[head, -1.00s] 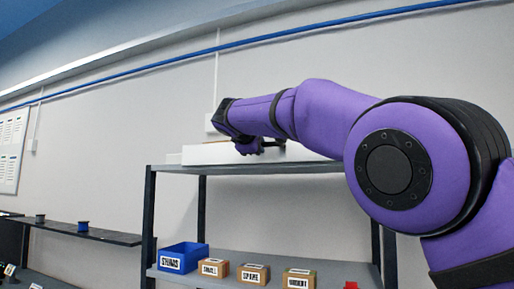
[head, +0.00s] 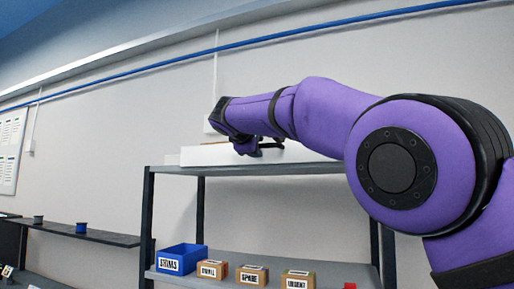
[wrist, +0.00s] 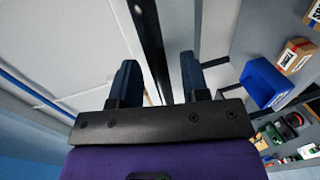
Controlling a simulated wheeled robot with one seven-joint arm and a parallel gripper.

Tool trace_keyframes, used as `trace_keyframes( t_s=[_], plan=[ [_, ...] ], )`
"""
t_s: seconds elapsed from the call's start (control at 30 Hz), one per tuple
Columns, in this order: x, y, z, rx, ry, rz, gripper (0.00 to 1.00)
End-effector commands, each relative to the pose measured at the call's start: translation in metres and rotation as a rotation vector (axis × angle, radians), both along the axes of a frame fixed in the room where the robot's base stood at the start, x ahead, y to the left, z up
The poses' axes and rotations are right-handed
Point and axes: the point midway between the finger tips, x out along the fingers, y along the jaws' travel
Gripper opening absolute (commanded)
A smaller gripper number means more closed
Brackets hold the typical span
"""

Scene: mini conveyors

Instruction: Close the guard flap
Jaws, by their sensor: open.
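My gripper (head: 266,148) is in front of the white box on top of the shelf rack in the head view. In the wrist view my gripper (wrist: 160,75) shows two dark fingers spread apart with nothing held between them. A dark rack post runs behind the gap between the fingers. I cannot make out a guard flap in either view.
The shelf rack (head: 149,215) carries a long white box (head: 205,155) on top. Its lower shelf holds a blue bin (head: 183,253) and several labelled cardboard boxes (head: 252,275). A dark wall shelf (head: 110,237) with spools is at left. Small items lie at lower right in the wrist view.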

Motion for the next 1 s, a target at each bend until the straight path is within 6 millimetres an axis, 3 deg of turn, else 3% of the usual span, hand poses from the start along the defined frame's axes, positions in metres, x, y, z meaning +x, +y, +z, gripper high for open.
trace_keyframes(
  t_s=[0.5, 0.7, 1.0],
  plan=[
    [-0.079, 0.029, 0.019, 0.0, 0.0, 0.002, 0.42],
    [-0.09, 0.032, 0.022, 0.001, -0.001, 0.001, 0.42],
    [-0.09, 0.032, 0.022, 0.001, -0.001, 0.0, 0.42]
  ],
)
